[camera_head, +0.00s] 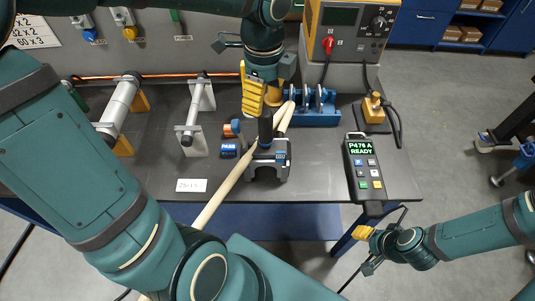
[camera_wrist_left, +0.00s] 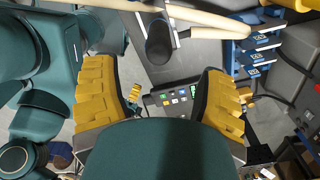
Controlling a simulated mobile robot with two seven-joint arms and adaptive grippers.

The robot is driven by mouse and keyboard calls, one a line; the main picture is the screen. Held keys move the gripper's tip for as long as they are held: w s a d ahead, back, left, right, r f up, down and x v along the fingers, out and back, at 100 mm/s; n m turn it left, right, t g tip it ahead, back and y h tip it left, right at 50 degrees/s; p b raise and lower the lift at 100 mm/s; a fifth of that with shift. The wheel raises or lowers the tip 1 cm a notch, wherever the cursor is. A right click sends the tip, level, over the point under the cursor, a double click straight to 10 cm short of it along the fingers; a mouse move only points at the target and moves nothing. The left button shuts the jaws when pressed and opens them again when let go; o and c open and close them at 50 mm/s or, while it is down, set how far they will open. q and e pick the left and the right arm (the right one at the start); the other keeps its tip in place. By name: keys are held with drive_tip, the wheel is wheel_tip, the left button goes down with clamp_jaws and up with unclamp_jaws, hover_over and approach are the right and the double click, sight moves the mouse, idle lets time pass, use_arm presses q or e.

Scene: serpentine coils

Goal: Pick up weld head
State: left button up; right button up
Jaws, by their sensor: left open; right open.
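The weld head (camera_head: 267,164), a dark grey clamp-shaped tool with a blue label and an upright black handle, stands on the dark bench near its front edge. My left gripper (camera_head: 262,98) is open, its yellow fingers above and behind the handle in the head view. In the left wrist view, the open fingers (camera_wrist_left: 158,75) frame empty space. The round black handle end (camera_wrist_left: 158,46) shows above the middle there, not gripped. My right gripper (camera_head: 368,248) is open and empty in front of the bench at the right.
A pale tube (camera_head: 225,188) runs diagonally by the weld head. A controller reading "P476 A READY" (camera_head: 364,166) lies to its right. A blue roller stand (camera_head: 318,112), a blue PASS block (camera_head: 228,150) and a yellow-grey power unit (camera_head: 347,40) are near. Metal tubes on stands (camera_head: 118,103) lie left.

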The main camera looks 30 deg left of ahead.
sight(265, 112)
use_arm(q)
wheel_tip(265, 112, down, 4)
drive_tip(key=shift+f, duration=0.1)
drive_tip(key=f, duration=0.1)
drive_tip(key=f+b, duration=0.1)
drive_tip(key=f, duration=0.3)
drive_tip(key=shift+d+b, duration=0.25)
drive_tip(key=shift+b, duration=0.15)
clamp_jaws()
